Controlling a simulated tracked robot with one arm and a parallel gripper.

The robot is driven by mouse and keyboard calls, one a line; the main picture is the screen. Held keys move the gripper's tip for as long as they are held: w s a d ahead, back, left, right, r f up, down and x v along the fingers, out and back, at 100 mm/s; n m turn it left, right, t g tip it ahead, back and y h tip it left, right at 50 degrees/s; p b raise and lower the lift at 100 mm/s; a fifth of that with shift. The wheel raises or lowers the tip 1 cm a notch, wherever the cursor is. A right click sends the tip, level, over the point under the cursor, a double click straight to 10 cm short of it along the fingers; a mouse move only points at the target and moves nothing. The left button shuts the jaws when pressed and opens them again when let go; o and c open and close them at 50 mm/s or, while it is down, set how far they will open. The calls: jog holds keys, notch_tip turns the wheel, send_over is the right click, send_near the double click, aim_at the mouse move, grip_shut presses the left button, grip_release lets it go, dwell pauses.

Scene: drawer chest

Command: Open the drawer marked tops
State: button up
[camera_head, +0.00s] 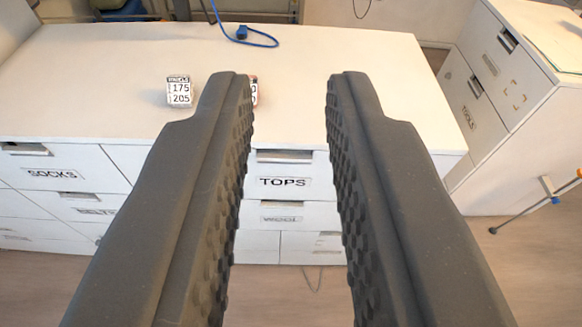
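The drawer marked TOPS (283,183) is in the top row of a white chest, near the middle of the view. It looks shut, with a recessed handle slot (285,157) above its label. My gripper (292,80) is open and empty. Its two dark, ridged fingers stand on either side of the TOPS drawer in the picture, and the left finger hides part of the chest front. I cannot tell how far the fingertips are from the drawer; nothing is between them in their grasp.
The chest top (330,50) bears a small box marked 175 205 (179,91), another mostly hidden box and a blue cable (243,36). The SOCKS drawer (60,174) is at left. A second white cabinet (500,80) and a stick (535,208) stand at right. Wooden floor lies in front.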

aim_at(284, 161)
jog(key=w+f+n+t+b, duration=0.15)
jog(key=w+f+n, duration=0.25)
jog(key=w+f, duration=0.55)
jog(key=w+f+n+g+b, duration=0.15)
jog(key=w+f+n, duration=0.35)
jog(key=f, duration=0.9)
notch_tip(284, 161, down, 20)
jog(key=n+t+b, duration=0.2)
jog(key=n+b, duration=0.1)
jog(key=n, duration=0.5)
jog(key=w, duration=0.4)
jog(key=w+b, duration=0.1)
jog(key=w, duration=0.4)
jog(key=w+b, duration=0.1)
jog(key=w, duration=0.3)
jog(key=shift+w+d, duration=0.35)
jog(key=shift+w, duration=0.35)
grip_shut()
